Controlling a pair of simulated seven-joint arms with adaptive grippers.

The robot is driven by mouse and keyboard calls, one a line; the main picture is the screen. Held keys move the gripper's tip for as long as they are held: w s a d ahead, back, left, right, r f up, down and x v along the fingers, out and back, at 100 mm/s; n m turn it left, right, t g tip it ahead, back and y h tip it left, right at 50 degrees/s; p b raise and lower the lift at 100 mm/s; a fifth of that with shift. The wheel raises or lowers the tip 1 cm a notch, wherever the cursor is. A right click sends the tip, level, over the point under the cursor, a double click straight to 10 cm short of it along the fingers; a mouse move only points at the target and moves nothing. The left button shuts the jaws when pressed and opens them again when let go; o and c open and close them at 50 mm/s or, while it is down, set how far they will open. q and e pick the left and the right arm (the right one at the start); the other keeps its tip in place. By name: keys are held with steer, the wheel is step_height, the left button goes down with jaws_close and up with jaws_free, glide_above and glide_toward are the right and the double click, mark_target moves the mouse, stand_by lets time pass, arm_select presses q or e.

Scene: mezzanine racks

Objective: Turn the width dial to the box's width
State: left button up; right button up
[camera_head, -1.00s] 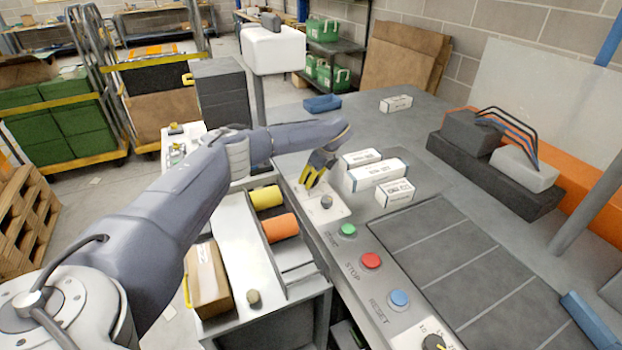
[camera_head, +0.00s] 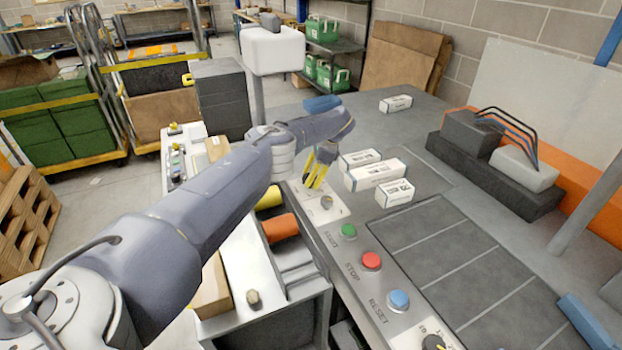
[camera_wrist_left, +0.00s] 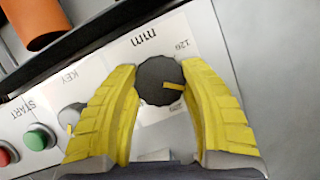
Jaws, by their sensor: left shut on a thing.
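In the left wrist view, the round dark dial (camera_wrist_left: 160,82) sits on a white plate marked "mm". Its yellow pointer mark (camera_wrist_left: 173,86) points right. A "120" shows above right of it; another scale number is partly hidden by a finger. My left gripper (camera_wrist_left: 165,76) has its yellow fingers shut on the dial, one on each side. In the head view my left gripper (camera_head: 314,178) points down at the control panel (camera_head: 335,213), and the dial is hidden behind it. White printed boxes (camera_head: 380,173) stand right of the gripper. My right gripper is not in view.
The grey key knob (camera_head: 326,202) is beside the gripper, followed by the green start (camera_head: 348,230), red stop (camera_head: 371,261) and blue reset (camera_head: 398,300) buttons. Another black dial (camera_head: 434,342) is at the bottom edge. Orange and yellow rolls lie left of the panel.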

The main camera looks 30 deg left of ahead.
arm_select(q)
steer(key=shift+s+a+f+n, duration=0.1)
steer(key=shift+a+n, duration=0.05)
steer(key=shift+n, duration=0.15)
stand_by(0.4)
steer(key=o, duration=1.3)
steer(key=shift+v, duration=3.8)
